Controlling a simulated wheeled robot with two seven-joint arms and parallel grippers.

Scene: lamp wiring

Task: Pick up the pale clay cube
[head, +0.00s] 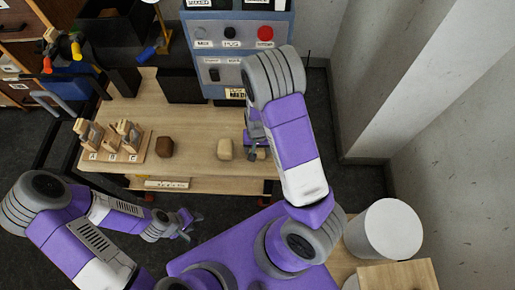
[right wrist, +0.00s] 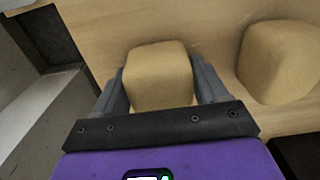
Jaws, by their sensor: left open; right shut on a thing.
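My right gripper (head: 257,153) is shut on a tan cube (right wrist: 158,76), with a finger on each side of it. In the head view this cube is mostly hidden by the gripper. A second pale cube (head: 225,149) stands apart on the table, left of the right gripper; it also shows at the right of the right wrist view (right wrist: 282,62). The two look close in colour, and I cannot tell surely which is the pale clay one. A dark brown cube (head: 164,147) stands further left. My left gripper (head: 190,224) is open and empty, in front of the table.
A wooden rack (head: 117,144) with several lettered slots stands left of the brown cube. A blue-grey control panel (head: 230,70) with a red button rises at the back. Black bins (head: 182,86) stand behind. The table (head: 195,125) is clear between the cubes and bins.

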